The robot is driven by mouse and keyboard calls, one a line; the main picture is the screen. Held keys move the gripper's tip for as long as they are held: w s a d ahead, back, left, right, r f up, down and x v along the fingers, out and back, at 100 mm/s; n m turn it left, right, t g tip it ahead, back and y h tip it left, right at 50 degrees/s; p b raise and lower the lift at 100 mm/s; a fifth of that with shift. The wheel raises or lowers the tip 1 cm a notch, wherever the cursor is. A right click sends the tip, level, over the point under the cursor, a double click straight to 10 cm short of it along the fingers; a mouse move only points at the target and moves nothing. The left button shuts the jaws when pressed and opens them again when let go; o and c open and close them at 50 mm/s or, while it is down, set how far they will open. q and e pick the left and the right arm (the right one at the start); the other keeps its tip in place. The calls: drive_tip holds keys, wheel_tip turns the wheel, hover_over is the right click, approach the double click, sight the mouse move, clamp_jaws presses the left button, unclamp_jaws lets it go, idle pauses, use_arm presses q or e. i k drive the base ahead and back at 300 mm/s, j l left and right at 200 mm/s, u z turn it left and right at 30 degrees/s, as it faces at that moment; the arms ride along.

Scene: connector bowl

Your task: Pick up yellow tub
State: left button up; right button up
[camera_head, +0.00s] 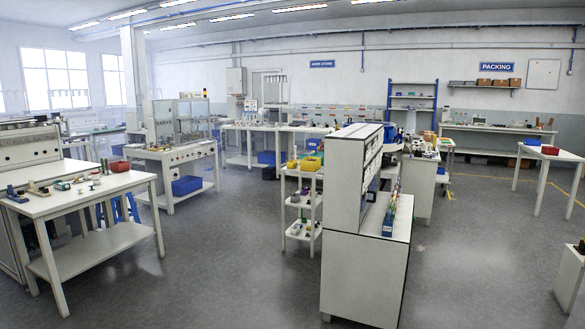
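A yellow tub (310,164) appears on the top shelf of a white shelf cart (301,174) near the middle of the view, just left of a tall white cabinet. It is small and far off, and its contents cannot be made out. Smaller yellow and green items stand beside it on the left. Neither of my grippers is in view.
The white cabinet (350,270) stands close in front, right of the cart. A workbench (180,152) with a blue bin (187,185) stands beyond. Grey floor (235,260) between is clear.

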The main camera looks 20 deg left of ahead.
sight(292, 164)
drive_tip(key=i+j+u, duration=0.4)
drive_tip(key=i, duration=0.4)
drive_tip(key=i+j+u, duration=0.25)
drive_tip(key=i+u, duration=0.15)
drive_tip(key=i, duration=0.5)
drive_tip(key=i+u, duration=0.4)
drive_tip(key=i, duration=0.45)
drive_tip(key=i+j, duration=0.1)
drive_tip(key=i, duration=0.7)
drive_tip(key=i+z, duration=0.1)
drive_tip(key=i, duration=0.7)
drive_tip(key=i+j, duration=0.2)
drive_tip(key=i, duration=0.55)
